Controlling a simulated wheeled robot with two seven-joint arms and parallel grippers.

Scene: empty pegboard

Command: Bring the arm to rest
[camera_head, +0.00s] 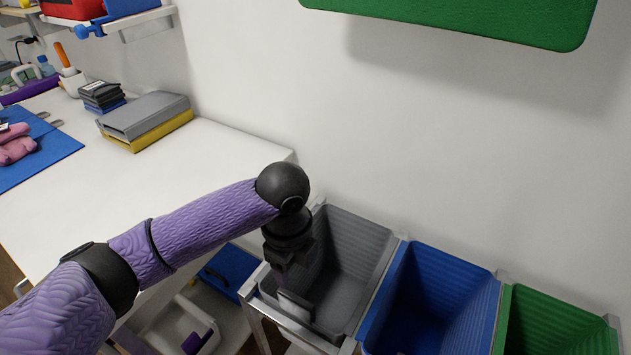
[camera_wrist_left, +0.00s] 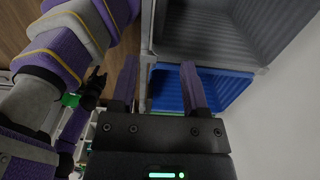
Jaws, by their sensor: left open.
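My left arm comes in from the left in the head view, in purple sleeves with black joints. Its gripper (camera_head: 297,295) hangs down over the grey bin (camera_head: 352,245), near its front left rim. In the left wrist view the two purple fingers (camera_wrist_left: 159,75) stand wide apart with nothing between them. The blue bin (camera_wrist_left: 222,88) shows behind and beside the right finger. I cannot tell from the head view whether the gripper touches the grey bin.
A blue bin (camera_head: 432,300) and a green bin (camera_head: 555,325) stand right of the grey one. A white table (camera_head: 225,148) holds grey and yellow binders (camera_head: 147,120) and a blue mat (camera_head: 50,155). A green container (camera_head: 460,18) hangs above. The wall closes off the back.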

